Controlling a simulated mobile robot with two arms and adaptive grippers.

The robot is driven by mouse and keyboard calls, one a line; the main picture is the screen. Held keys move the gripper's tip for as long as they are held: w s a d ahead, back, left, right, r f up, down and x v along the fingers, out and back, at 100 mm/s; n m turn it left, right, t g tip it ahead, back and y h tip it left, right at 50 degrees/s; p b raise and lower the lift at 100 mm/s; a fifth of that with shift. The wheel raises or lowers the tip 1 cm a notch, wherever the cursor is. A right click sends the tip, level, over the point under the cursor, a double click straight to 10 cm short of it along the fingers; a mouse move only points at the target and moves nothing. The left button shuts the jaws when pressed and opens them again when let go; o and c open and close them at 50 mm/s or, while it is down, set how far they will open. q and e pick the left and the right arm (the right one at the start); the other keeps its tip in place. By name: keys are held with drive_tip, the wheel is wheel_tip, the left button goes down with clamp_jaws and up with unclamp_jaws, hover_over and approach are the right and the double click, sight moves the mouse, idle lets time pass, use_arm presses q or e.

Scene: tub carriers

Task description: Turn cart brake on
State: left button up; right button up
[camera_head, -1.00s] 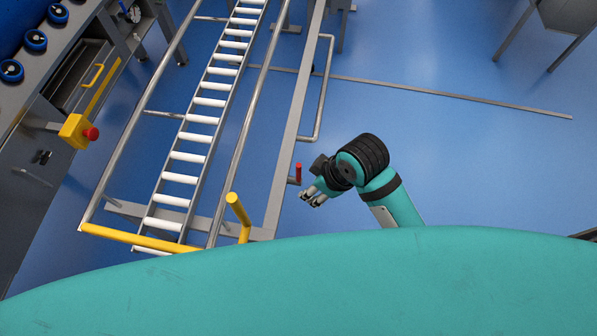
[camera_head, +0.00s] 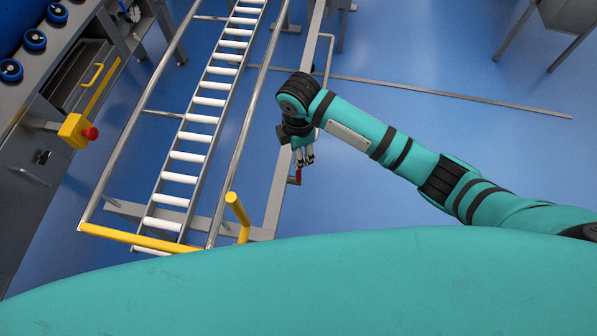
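The cart (camera_head: 263,234) is a grey metal frame with a row of white rollers and a yellow handle bar (camera_head: 140,238). A small red brake lever (camera_head: 298,176) sticks up at the cart's right side, partly hidden by my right gripper. My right gripper (camera_head: 304,161) points down the picture, its fingertips just above the red lever in the picture. The fingers are small here, and I cannot tell whether they touch the lever or how far apart they are. My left gripper is not in view.
A grey machine (camera_head: 30,130) with a yellow box and red button (camera_head: 78,131) stands at the left. A yellow post (camera_head: 238,210) rises at the cart's near end. Blue floor right of the cart is clear up to a metal floor strip (camera_head: 450,95).

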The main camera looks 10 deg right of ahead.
sight(299, 173)
wheel_tip(299, 173, down, 12)
drive_tip(key=shift+f+b, duration=0.1)
drive_tip(key=shift+b, duration=0.5)
clamp_jaws()
